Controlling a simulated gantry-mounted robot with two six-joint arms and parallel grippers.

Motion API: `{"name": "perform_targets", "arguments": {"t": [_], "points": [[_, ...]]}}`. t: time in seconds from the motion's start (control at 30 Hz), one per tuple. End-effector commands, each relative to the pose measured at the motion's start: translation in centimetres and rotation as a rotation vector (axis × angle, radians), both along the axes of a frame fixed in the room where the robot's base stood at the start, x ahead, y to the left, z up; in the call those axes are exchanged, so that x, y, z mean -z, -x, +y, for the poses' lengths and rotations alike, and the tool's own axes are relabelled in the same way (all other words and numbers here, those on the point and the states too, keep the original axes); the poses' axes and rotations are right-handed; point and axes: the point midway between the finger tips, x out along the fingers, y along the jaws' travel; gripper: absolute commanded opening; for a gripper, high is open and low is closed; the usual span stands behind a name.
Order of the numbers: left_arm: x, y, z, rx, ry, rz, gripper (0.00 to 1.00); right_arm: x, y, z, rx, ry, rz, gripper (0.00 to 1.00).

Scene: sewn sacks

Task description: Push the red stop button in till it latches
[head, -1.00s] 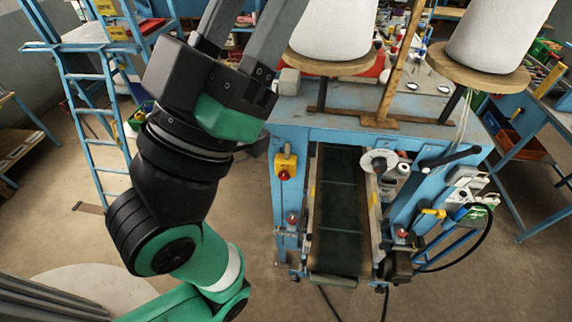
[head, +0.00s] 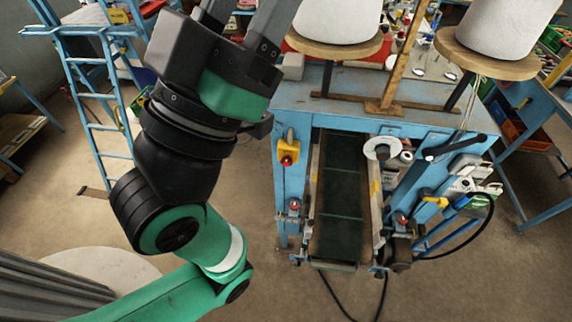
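The red stop button (head: 287,160) sits on a yellow box (head: 288,147) on the front left of the blue sewing machine stand (head: 305,112). From this view I cannot tell how far in the button is. My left arm rises on the left of the head view, and its gripper (head: 243,14) points up at the top edge. Its two grey fingers look apart, but their tips are cut off by the frame. It is left of and above the yellow box in the picture, not over the button. My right gripper is not in view.
A dark conveyor belt (head: 340,200) runs through the stand. White thread cones (head: 339,25) stand on wooden discs on top. A blue ladder (head: 97,125) stands at left; open floor lies between.

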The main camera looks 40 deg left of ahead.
Motion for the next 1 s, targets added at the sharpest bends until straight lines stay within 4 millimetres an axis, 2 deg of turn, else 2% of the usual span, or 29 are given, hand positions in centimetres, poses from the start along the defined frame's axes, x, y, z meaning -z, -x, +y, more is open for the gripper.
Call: {"name": "perform_targets", "arguments": {"t": [0.03,0.3,1.0], "points": [[0.00,0.00,0.00,0.000,0.000,0.000,0.48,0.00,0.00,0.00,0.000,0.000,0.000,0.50],[0.00,0.00,0.00,0.000,0.000,0.000,0.00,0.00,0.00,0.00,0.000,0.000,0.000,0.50],[0.00,0.00,0.00,0.000,0.000,0.000,0.00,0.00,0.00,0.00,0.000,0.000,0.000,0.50]]}}
